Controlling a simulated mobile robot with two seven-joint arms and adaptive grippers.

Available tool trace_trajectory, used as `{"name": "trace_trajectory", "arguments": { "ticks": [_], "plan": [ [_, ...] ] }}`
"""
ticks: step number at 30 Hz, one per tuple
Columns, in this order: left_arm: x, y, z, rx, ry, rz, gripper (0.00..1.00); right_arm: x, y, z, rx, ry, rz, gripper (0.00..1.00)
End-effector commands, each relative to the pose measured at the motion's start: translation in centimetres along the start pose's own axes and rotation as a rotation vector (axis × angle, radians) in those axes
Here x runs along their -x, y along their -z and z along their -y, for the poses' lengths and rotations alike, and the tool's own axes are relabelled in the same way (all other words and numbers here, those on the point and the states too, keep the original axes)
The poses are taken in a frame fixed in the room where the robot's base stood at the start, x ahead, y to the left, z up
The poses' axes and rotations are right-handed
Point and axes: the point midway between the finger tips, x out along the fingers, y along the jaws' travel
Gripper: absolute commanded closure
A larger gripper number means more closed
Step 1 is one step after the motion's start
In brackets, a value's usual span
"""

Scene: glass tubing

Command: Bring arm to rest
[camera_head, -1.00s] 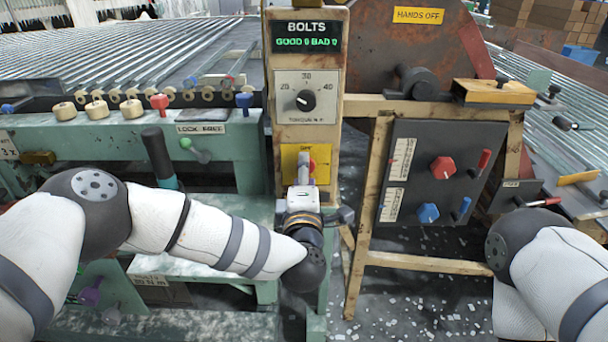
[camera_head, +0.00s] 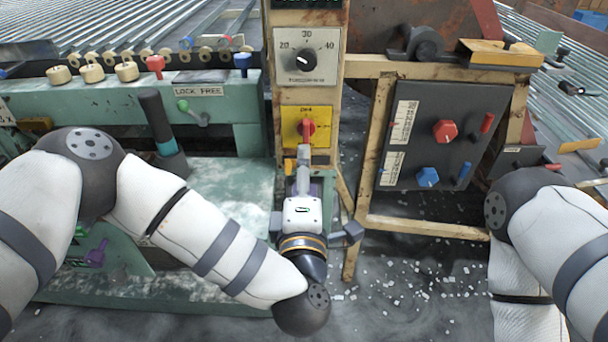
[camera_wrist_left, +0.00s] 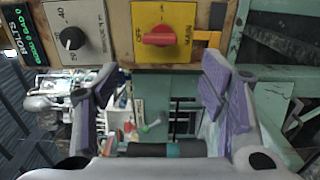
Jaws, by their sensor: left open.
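The red rotary switch (camera_head: 308,129) sits on a yellow plate (camera_head: 291,114) on the tan post, and its handle looks upright in the head view. It also shows in the left wrist view, the red handle (camera_wrist_left: 160,38) lying across the yellow plate (camera_wrist_left: 178,13). My left gripper (camera_head: 303,158) is in front of and below the switch, pointing at the post. In the left wrist view its purple-padded fingers (camera_wrist_left: 155,95) are wide apart with nothing between them, clear of the switch. My right arm shows at the right edge; its gripper is out of view.
A torque dial (camera_head: 305,60) is above the switch. A dark panel with red and blue knobs (camera_head: 408,140) is to the right. Floor with pale scraps (camera_head: 420,270) is open below.

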Motion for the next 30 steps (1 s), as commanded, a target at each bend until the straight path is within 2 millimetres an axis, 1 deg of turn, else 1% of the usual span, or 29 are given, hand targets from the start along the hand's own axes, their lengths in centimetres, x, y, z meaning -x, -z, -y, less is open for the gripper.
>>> {"name": "trace_trajectory", "arguments": {
  "ticks": [3,14,16,17,18,20,21,23,24,26,27,29,30],
  "plan": [
    [0.6,0.0,0.0,0.000,0.000,0.000,0.35,0.0,0.0,0.0,0.000,0.000,0.000,0.60],
    [0.6,0.0,0.0,0.000,0.000,0.000,0.35,0.0,0.0,0.0,0.000,0.000,0.000,0.60],
    [1.0,-0.2,0.6,-0.026,0.019,0.023,0.35,0.1,0.0,0.0,0.000,0.000,-0.003,0.60],
    [1.4,-0.4,1.4,-0.057,0.043,0.052,0.35,0.2,0.1,0.0,0.000,0.000,-0.006,0.60],
    [2.4,-0.8,3.0,-0.122,0.092,0.110,0.35,0.5,0.2,0.0,0.000,0.001,-0.013,0.60],
    [4.9,-1.1,6.7,-0.260,0.202,0.234,0.35,1.0,0.4,0.0,0.000,0.001,-0.026,0.60],
    [7.3,-0.9,9.6,-0.367,0.292,0.332,0.35,1.4,0.6,0.0,-0.001,0.002,-0.035,0.60],
    [11.4,0.3,13.8,-0.524,0.430,0.479,0.35,2.0,0.9,0.1,-0.001,0.002,-0.050,0.60],
    [14.3,1.6,16.2,-0.618,0.521,0.571,0.35,2.3,1.0,0.1,-0.001,0.003,-0.059,0.60],
    [18.9,4.2,19.2,-0.743,0.658,0.702,0.35,2.8,1.2,0.1,-0.001,0.003,-0.071,0.60],
    [22.1,6.1,20.7,-0.817,0.749,0.788,0.35,3.1,1.4,0.1,-0.001,0.004,-0.079,0.60],
    [26.8,9.4,22.2,-0.910,0.885,0.912,0.35,3.5,1.6,0.1,-0.001,0.004,-0.091,0.60],
    [29.8,11.7,22.8,-0.961,0.973,0.988,0.35,3.8,1.7,0.1,-0.001,0.005,-0.099,0.60]
  ]
}}
